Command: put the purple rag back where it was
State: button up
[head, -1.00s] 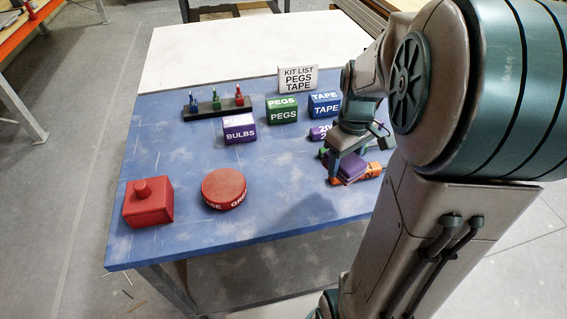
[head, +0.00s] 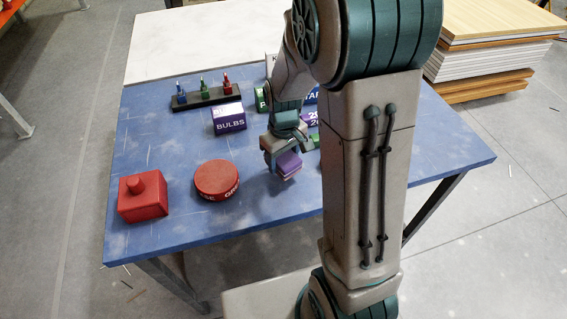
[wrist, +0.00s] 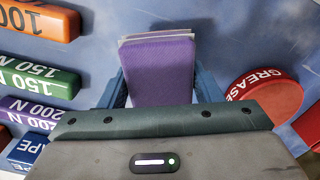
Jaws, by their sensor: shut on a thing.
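My gripper (head: 281,158) is shut on the purple rag (head: 288,164), a folded pad, and holds it above the blue table top. In the wrist view the purple rag (wrist: 160,68) sits between the two blue-grey fingers (wrist: 160,88), with pale layers showing at its far edge. In the head view the rag is to the right of the round red grease tin (head: 217,179) and below the purple and white BULBS box (head: 229,118). The tin also shows at the right of the wrist view (wrist: 266,97).
A red box with a knob (head: 143,198) stands at the table's left. A rack with small coloured items (head: 205,97) stands behind. Orange (wrist: 42,18), green (wrist: 40,75) and purple (wrist: 38,112) labelled blocks lie left in the wrist view. My arm hides the table's right middle. Bare blue surface (head: 255,200) lies in front.

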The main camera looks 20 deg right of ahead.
aim_at(284, 165)
jog(key=shift+f, duration=1.55)
jog(key=shift+f, duration=0.1)
jog(key=shift+f, duration=0.15)
jog(key=o, duration=0.9)
jog(key=shift+o, duration=0.2)
jog(key=shift+r, duration=0.2)
